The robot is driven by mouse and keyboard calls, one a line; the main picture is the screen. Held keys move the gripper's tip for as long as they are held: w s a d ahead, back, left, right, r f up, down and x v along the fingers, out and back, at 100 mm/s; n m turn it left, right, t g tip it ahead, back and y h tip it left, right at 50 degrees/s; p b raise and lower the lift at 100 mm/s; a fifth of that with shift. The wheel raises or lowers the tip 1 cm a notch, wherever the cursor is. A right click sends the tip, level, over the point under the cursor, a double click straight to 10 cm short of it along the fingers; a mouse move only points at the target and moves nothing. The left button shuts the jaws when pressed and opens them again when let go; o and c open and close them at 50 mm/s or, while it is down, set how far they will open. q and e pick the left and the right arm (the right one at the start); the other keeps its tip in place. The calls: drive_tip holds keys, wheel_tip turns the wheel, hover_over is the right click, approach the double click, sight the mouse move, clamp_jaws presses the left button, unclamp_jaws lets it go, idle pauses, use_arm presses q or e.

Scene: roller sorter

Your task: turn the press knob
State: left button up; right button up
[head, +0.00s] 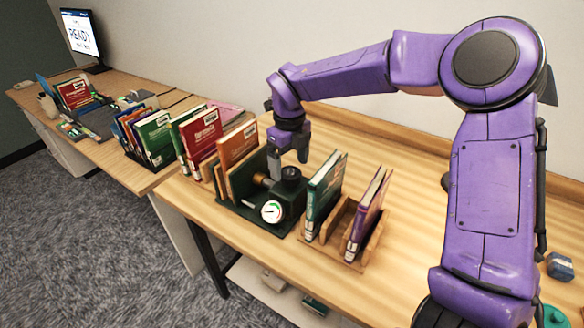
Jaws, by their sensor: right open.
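The press is a dark green device (289,193) on the wooden table, with a round white gauge (271,211) on its front. A brass-coloured knob-like part (261,180) sticks out at its left side. I cannot tell for sure whether this or the dark round top is the press knob. My right gripper (288,158) points down just above and behind the press, its two grey fingers apart with nothing seen between them. Whether a finger touches the press cannot be told. My left gripper is out of view.
Upright books (237,146) stand close on the left of the press. A green book (321,200) and a wooden rack with a purple book (366,213) stand on its right. My right arm crosses the right side. A screen (81,35) reads READY at the far left.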

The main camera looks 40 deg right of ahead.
drive_tip(key=shift+f, duration=1.45)
drive_tip(key=c, duration=1.1)
drive_tip(key=shift+o, duration=0.2)
drive_tip(key=shift+r, duration=0.1)
drive_tip(key=shift+r+n+p, duration=0.15)
drive_tip(key=shift+n+p, duration=0.55)
drive_tip(key=shift+p, duration=0.25)
drive_tip(key=n+p, duration=0.3)
drive_tip(key=shift+d, duration=0.1)
drive_tip(key=n+p, duration=0.3)
drive_tip(key=shift+n+p, duration=0.85)
drive_tip(key=shift+n, duration=0.25)
